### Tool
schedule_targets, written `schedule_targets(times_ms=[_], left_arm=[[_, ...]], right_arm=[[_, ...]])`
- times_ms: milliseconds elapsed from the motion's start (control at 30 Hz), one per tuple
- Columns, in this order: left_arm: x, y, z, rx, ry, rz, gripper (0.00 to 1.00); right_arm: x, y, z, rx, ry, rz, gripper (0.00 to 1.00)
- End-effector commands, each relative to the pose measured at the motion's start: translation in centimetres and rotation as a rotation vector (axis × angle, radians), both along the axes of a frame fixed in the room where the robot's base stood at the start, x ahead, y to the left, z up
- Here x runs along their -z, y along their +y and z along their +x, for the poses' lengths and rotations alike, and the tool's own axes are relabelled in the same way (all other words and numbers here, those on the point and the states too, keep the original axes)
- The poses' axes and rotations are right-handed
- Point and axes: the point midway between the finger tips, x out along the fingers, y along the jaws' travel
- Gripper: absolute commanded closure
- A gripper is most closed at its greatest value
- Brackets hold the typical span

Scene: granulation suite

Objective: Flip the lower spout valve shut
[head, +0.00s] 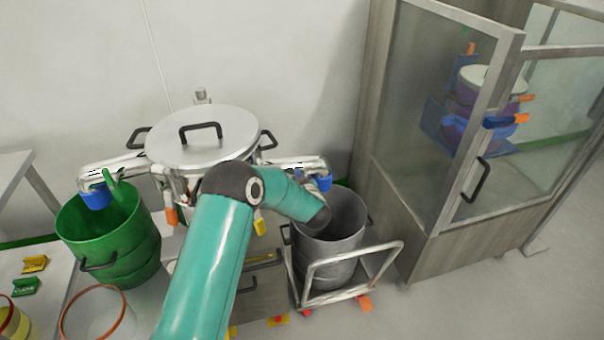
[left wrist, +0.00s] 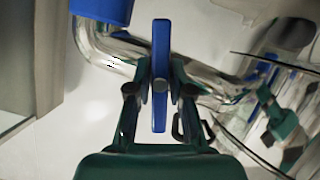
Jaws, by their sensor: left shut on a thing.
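A steel vessel with a round lid (head: 202,137) has a bent spout pipe on each side. The right spout (head: 298,164) reaches over a grey bin, with blue (head: 325,183) showing at its end. My left arm reaches across to this spout and hides its own gripper in the head view. In the left wrist view, my left gripper (left wrist: 160,82) is shut on a blue valve lever (left wrist: 160,40), one finger on each side. The lever stands upright in that picture, in front of the steel pipe (left wrist: 105,45) with its blue end (left wrist: 102,8). My right gripper is not in view.
The grey bin (head: 345,215) stands on a wheeled trolley (head: 345,266) below the right spout. A green bin (head: 112,235) is under the left spout (head: 118,166), which has a green lever (head: 112,187). A glazed cabinet (head: 440,130) stands close on the right.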

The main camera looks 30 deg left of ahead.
Motion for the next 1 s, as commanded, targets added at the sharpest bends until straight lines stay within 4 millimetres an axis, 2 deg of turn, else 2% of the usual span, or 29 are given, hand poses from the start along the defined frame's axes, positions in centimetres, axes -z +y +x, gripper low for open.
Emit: schedule_targets(times_ms=[33, 333, 967, 1000], left_arm=[[0.0, -0.1, -0.1, -0.002, 0.036, 0.019, 1.00], [0.2, 0.0, -0.2, 0.000, 0.160, 0.127, 1.00], [0.4, 0.0, -0.2, -0.001, 0.201, 0.163, 1.00], [0.4, 0.0, -0.2, -0.001, 0.201, 0.163, 0.75]], right_arm=[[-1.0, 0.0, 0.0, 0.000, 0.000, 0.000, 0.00], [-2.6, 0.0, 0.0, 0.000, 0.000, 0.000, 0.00], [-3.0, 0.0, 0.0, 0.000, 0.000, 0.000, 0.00], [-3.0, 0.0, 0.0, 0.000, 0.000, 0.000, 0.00]])
